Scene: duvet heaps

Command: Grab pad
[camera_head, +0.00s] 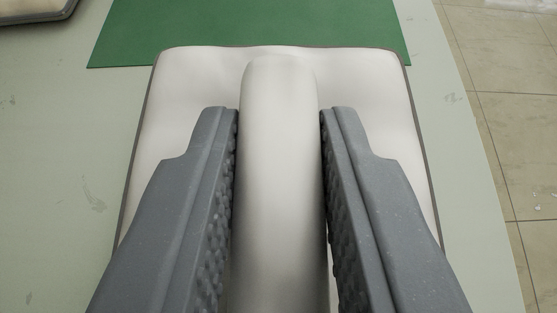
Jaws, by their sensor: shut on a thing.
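The white pad (190,80) with a dark grey edge lies below my gripper in the head camera view. My gripper (280,125) is shut on the pad, one grey textured finger on each side of a raised, rounded fold of it. The fold stands up between the fingers and runs from the near edge of the picture toward the pad's far side. The near part of the pad is hidden by the fingers and cut off by the picture's lower edge.
A green mat (250,25) lies just beyond the pad's far edge. The pad lies on a pale grey-green surface (75,170). Another dark-edged pad (30,10) shows at the top left corner. Tiled floor (510,130) lies to the right, past the surface's edge.

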